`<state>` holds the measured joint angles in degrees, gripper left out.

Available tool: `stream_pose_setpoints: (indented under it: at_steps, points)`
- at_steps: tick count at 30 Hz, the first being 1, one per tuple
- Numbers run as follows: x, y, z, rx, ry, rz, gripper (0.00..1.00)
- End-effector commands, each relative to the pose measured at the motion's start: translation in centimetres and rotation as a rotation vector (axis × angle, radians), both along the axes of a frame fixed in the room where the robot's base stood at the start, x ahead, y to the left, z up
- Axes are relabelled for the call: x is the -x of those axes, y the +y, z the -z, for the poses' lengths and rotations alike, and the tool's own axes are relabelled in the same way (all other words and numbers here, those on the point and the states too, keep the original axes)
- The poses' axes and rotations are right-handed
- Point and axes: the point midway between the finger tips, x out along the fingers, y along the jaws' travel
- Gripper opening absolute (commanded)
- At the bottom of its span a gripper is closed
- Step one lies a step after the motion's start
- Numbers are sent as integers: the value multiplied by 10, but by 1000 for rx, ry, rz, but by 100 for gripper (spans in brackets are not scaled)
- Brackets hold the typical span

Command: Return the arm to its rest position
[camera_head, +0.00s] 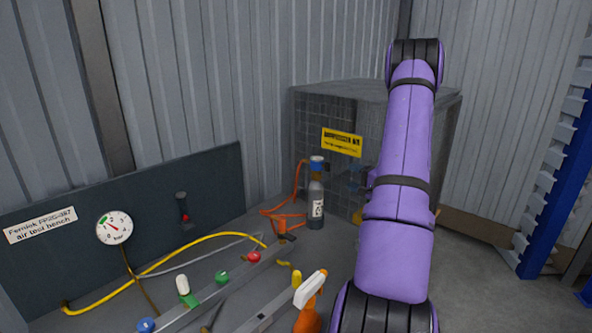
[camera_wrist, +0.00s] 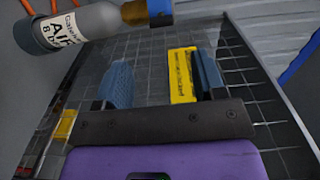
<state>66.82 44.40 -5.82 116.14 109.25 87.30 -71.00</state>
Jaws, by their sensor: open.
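My arm (camera_head: 400,170) is purple with black joints and reaches up and forward on the right of the head view, in front of a mesh cage. My gripper (camera_wrist: 163,82) is open in the wrist view, its two blue-grey fingers apart. I see nothing between the fingers except the cage and its yellow sign behind. In the head view my gripper is mostly hidden by the arm.
The mesh cage (camera_head: 310,120) carries a yellow sign (camera_head: 342,142). A grey air cylinder (camera_head: 316,205) stands left of my arm; it also shows in the wrist view (camera_wrist: 85,25). An orange spray bottle (camera_head: 308,310), gauge (camera_head: 114,227) and yellow hose (camera_head: 190,243) are nearby. Open floor (camera_head: 480,265) lies right.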

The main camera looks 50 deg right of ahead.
Motion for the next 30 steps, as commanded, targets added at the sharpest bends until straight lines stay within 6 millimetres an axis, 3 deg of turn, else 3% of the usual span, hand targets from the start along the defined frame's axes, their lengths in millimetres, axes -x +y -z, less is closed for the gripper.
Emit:
stream_pose_setpoints:
  at_steps: [7,11,14,21,30]
  points:
    - [-1,1,-1,0,1,-4,64]
    - [-14,17,-14,-2,13,-59,64]
    - [-32,45,-34,-2,40,-149,64]
    - [-68,139,-87,9,153,-418,64]
    - [-78,256,-138,81,333,-706,64]
